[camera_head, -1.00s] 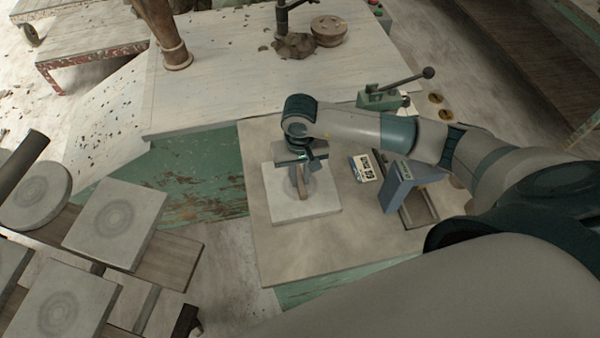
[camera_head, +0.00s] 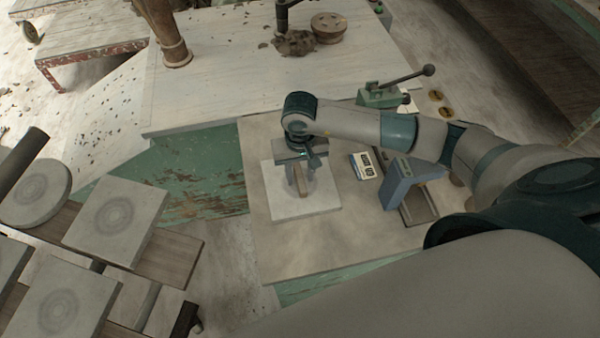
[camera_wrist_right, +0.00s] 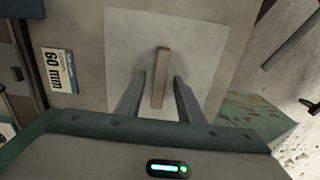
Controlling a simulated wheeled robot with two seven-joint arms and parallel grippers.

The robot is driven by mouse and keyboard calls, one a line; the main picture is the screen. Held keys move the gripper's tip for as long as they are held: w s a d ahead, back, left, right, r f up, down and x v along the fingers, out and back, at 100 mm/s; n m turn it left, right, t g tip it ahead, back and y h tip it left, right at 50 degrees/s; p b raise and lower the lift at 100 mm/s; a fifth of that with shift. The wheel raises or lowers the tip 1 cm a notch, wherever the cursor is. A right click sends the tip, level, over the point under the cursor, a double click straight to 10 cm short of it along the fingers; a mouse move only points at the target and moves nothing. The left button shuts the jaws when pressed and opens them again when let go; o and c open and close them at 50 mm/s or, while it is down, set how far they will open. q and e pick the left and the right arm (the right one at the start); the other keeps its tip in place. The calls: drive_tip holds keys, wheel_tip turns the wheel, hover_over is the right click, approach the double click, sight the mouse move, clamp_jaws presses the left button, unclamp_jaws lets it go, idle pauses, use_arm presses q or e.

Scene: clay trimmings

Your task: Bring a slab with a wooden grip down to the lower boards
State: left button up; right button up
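A square pale slab (camera_head: 315,205) lies flat on the beige work surface, with an upright wooden grip (camera_head: 301,183) at its middle. The slab (camera_wrist_right: 205,60) and the grip (camera_wrist_right: 160,75) also show in the right wrist view. My right gripper (camera_wrist_right: 158,90) is open, its fingers on either side of the grip with a gap to each. In the head view my right gripper (camera_head: 300,166) is over the slab and partly hides the grip. Wooden boards (camera_head: 170,262) on the left bear several grey slabs (camera_head: 115,222). My left gripper is not in view.
A blue-grey block-like stand (camera_head: 408,180) and a "60 mm" card (camera_head: 364,166) are right of the slab. A green lever device (camera_head: 383,96) stands behind. A dark post (camera_head: 22,163) rises at the left. The surface in front of the slab is clear.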

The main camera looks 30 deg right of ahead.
sight(300, 177)
drive_tip(key=shift+r+b, duration=0.25)
drive_tip(key=shift+b, duration=0.1)
wheel_tip(300, 177, up, 12)
drive_tip(key=b, duration=0.4)
drive_tip(key=shift+f+b, duration=0.2)
drive_tip(key=shift+b, duration=0.1)
drive_tip(key=shift+o, duration=0.5)
